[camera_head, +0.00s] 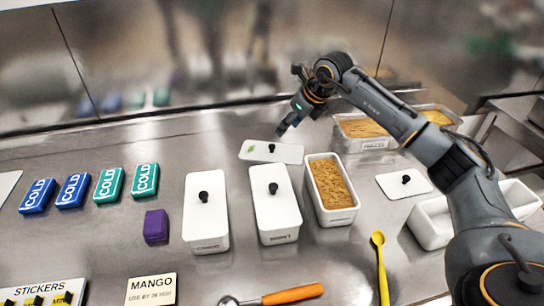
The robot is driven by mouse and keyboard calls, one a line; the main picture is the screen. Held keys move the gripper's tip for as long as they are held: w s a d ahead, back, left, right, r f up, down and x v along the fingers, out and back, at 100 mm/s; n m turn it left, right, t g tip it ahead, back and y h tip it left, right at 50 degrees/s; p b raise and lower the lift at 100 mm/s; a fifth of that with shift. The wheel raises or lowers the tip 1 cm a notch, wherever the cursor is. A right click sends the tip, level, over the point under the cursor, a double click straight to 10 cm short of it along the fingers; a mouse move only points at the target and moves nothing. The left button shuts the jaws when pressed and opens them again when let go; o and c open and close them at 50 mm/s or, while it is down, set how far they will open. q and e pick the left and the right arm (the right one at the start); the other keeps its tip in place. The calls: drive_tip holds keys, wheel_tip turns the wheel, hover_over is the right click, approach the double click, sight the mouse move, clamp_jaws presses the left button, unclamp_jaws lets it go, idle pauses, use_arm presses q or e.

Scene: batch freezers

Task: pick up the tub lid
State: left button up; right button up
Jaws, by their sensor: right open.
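A flat white tub lid (288,154) with a small black knob and a green mark lies on the steel counter behind the closed tubs. Another white lid (393,187) with a black knob lies farther right, beside an empty-looking white tub. My right gripper (284,130) is open and empty, pointing down just above and behind the first lid's right part. Whether it touches that lid cannot be told. An open white tub (339,216) of tan filling stands right of two lidded tubs (206,221) (275,209). My left gripper is not in view.
Teal and blue COLD packs (107,186) and a purple block (156,227) lie on the left. A yellow spoon (381,265) and an orange-handled tool (292,294) lie in front. Clear-lidded containers (362,133) stand behind my right arm. A steel wall closes the back.

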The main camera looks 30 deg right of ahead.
hover_over(273, 146)
drive_tip(key=s, duration=0.3)
drive_tip(key=f, duration=0.4)
drive_tip(key=d+f+p, duration=0.1)
drive_tip(key=f, duration=0.1)
drive_tip(key=shift+w, duration=0.1)
drive_tip(key=shift+w+a+f, duration=0.15)
drive_tip(key=shift+w+f, duration=0.1)
drive_tip(key=shift+f, duration=0.2)
drive_tip(key=p+x, duration=0.1)
drive_tip(key=x, duration=0.3)
drive_tip(key=shift+w+f, duration=0.15)
drive_tip(key=shift+f, duration=0.05)
clamp_jaws()
